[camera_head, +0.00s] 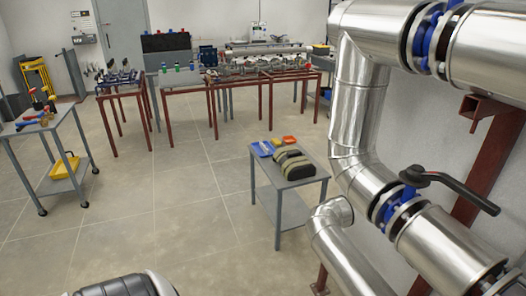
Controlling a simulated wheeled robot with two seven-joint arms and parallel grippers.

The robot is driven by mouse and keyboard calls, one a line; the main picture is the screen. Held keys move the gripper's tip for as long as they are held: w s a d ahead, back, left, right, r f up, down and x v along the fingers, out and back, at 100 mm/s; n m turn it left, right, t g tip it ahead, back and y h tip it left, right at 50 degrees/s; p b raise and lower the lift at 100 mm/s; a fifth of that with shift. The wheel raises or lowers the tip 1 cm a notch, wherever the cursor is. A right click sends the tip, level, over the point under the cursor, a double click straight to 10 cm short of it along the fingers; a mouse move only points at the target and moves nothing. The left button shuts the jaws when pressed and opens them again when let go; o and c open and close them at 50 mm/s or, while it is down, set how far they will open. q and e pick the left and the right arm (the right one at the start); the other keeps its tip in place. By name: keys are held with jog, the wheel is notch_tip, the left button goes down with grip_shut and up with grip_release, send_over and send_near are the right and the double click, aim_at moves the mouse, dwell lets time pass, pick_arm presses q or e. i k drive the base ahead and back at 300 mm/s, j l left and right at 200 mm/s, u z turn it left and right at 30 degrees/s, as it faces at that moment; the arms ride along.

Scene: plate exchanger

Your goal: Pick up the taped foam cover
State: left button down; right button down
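An olive-tan padded piece with darker bands across it, which looks like the taped foam cover (295,165), lies on top of a small grey table (297,183) right of centre. It is too small in view to make out the tape clearly. Neither of my grippers shows in the head view. A dark and white rounded part at the bottom edge seems to be mine. No gripper is near the cover.
A blue tray (262,149) and small orange and yellow items sit behind the cover. Large silver pipes (359,120) with a black-handled valve (450,184) stand close on the right. A grey cart (50,120) stands left. Open floor (165,205) lies between.

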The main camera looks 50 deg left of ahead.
aim_at(295, 165)
jog(key=u, duration=1.45)
jog(key=i+j+u, duration=0.35)
jog(key=i, duration=0.2)
jog(key=i+u, duration=0.35)
jog(key=i, duration=0.25)
jog(key=i+z, duration=0.15)
jog(key=i, duration=0.3)
jog(key=i+j+z, duration=0.1)
jog(key=i, duration=0.35)
jog(key=i+j+z, duration=0.15)
jog(key=i, duration=0.3)
jog(key=i+j+z, duration=0.1)
jog(key=i+j, duration=0.15)
jog(key=i, duration=0.2)
